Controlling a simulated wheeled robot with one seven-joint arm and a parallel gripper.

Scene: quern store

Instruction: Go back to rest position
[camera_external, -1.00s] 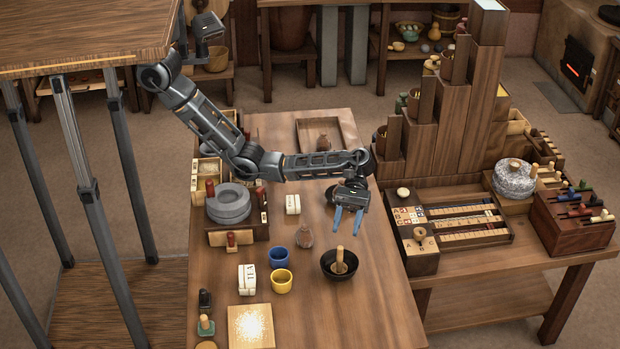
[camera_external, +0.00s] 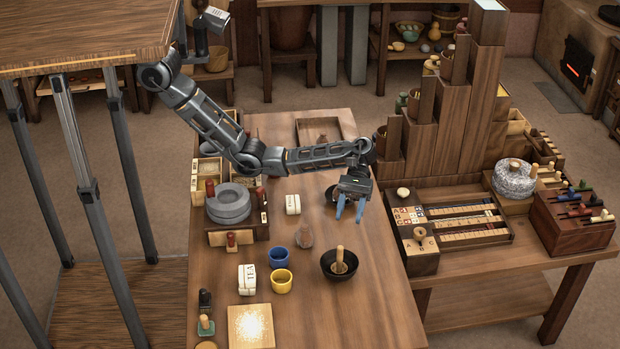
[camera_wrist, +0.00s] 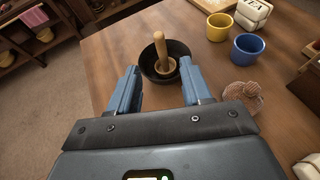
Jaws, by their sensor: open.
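My gripper (camera_external: 349,209) is above the right part of the wooden table (camera_external: 360,300), its two blue fingers apart and nothing between them. In the external view it is up and behind the black bowl (camera_external: 329,271), which holds a wooden pestle (camera_external: 340,258). In the wrist view the gripper (camera_wrist: 157,88) shows from behind, with the black bowl (camera_wrist: 151,54) and upright pestle (camera_wrist: 160,46) beyond the fingertips.
A blue cup (camera_external: 278,257), a yellow cup (camera_external: 282,282) and a white TEA box (camera_external: 247,278) stand left of the bowl. A stone quern (camera_external: 229,205) sits farther left. Tall stepped wooden blocks (camera_external: 446,130) rise to the right. The table's front right is clear.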

